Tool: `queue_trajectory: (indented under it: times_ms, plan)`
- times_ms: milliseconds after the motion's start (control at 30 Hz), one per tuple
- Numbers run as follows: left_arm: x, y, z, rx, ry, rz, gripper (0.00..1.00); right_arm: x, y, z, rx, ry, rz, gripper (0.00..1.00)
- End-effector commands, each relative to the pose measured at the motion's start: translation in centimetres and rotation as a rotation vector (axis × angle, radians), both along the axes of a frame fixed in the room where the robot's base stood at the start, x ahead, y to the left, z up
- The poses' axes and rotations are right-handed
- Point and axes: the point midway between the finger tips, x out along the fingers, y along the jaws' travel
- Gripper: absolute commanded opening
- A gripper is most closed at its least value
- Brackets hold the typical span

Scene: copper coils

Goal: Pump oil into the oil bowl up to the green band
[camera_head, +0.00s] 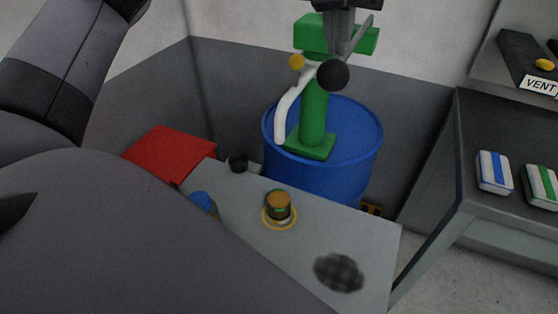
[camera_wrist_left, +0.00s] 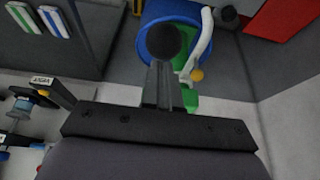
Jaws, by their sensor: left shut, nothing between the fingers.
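The green hand pump (camera_head: 314,108) stands on the blue oil drum (camera_head: 350,180), with a white spout (camera_head: 285,112) bending down to the left. The pump's lever ends in a black ball knob (camera_head: 333,75), also in the left wrist view (camera_wrist_left: 164,41). My left gripper (camera_head: 338,52) is shut and empty, pointing down, with its fingertips at the knob; whether they touch it is unclear. The small oil bowl (camera_head: 279,205) stands on a yellow ring on the grey table, brownish with a green band. Its exact oil level is too small to read. My right gripper is not in view.
The grey table (camera_head: 315,225) also bears a dark mesh patch (camera_head: 339,272), a black round item (camera_head: 238,162) and a blue-topped item (camera_head: 202,201). A red panel (camera_head: 170,152) lies at left. A bench at right holds blue- and green-striped packs (camera_head: 494,172).

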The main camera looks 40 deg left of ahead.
Motion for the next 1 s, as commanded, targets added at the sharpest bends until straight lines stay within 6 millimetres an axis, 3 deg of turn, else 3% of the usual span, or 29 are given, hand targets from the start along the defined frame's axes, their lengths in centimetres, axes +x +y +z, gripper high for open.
queue_trajectory:
  times_ms: [667, 1000]
  plan:
    - [0.7, 0.2, 7.3, 0.001, 0.002, -0.001, 0.00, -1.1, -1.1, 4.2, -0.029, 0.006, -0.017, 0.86]
    - [1.0, 0.2, 10.7, 0.000, 0.002, -0.001, 0.00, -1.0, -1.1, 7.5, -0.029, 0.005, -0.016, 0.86]
